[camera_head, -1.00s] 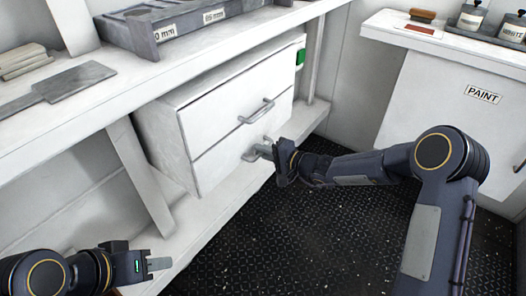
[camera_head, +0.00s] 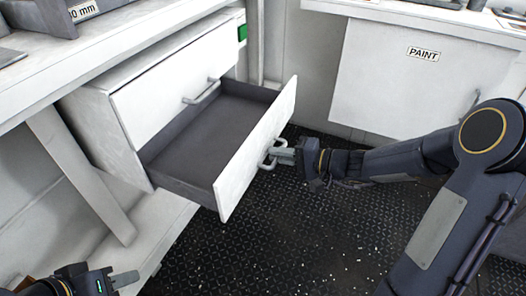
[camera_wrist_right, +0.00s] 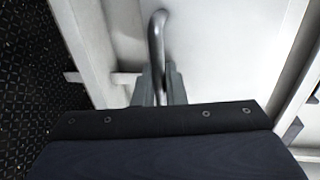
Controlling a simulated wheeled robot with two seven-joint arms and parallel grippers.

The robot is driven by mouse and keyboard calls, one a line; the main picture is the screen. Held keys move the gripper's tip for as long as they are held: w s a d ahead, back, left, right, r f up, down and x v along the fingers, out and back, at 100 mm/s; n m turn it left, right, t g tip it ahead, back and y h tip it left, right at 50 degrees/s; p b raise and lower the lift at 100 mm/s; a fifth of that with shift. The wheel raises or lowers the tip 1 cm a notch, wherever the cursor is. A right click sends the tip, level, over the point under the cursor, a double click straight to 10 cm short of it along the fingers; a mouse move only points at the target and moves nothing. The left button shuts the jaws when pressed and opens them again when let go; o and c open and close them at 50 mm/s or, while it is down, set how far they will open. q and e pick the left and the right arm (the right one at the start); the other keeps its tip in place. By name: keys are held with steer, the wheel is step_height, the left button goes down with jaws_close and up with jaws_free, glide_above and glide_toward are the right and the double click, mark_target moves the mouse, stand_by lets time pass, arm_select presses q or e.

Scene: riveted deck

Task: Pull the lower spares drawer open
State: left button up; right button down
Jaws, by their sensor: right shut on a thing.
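The white drawer unit stands under the bench. Its lower drawer (camera_head: 258,150) is pulled well out, and its dark grey inside (camera_head: 215,125) looks empty. The upper drawer (camera_head: 180,85) is shut, with a bare metal handle (camera_head: 202,91). My right gripper (camera_head: 282,152) is shut on the lower drawer's handle (camera_head: 266,163), in front of the drawer face. The right wrist view shows the same handle (camera_wrist_right: 157,40) running down between the fingers (camera_wrist_right: 160,85). My left gripper (camera_head: 122,280) is at the lower left, away from the drawers; its finger gap is not clear.
The white bench (camera_head: 100,75) runs above the drawer unit, with a slanted leg (camera_head: 82,175) to its left. A white cabinet marked PAINT (camera_head: 400,85) stands at the back right. Dark riveted floor (camera_head: 290,235) lies clear in front of the open drawer.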

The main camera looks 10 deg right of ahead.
steer(key=shift+s+d, duration=0.2)
steer(key=shift+d, duration=0.05)
steer(key=c, duration=1.6)
jaws_free()
steer(key=shift+c, duration=0.2)
steer(key=p+v, duration=0.1)
steer(key=v, duration=0.6)
steer(key=shift+s+d+p, duration=0.25)
steer(key=shift+d+p, duration=0.05)
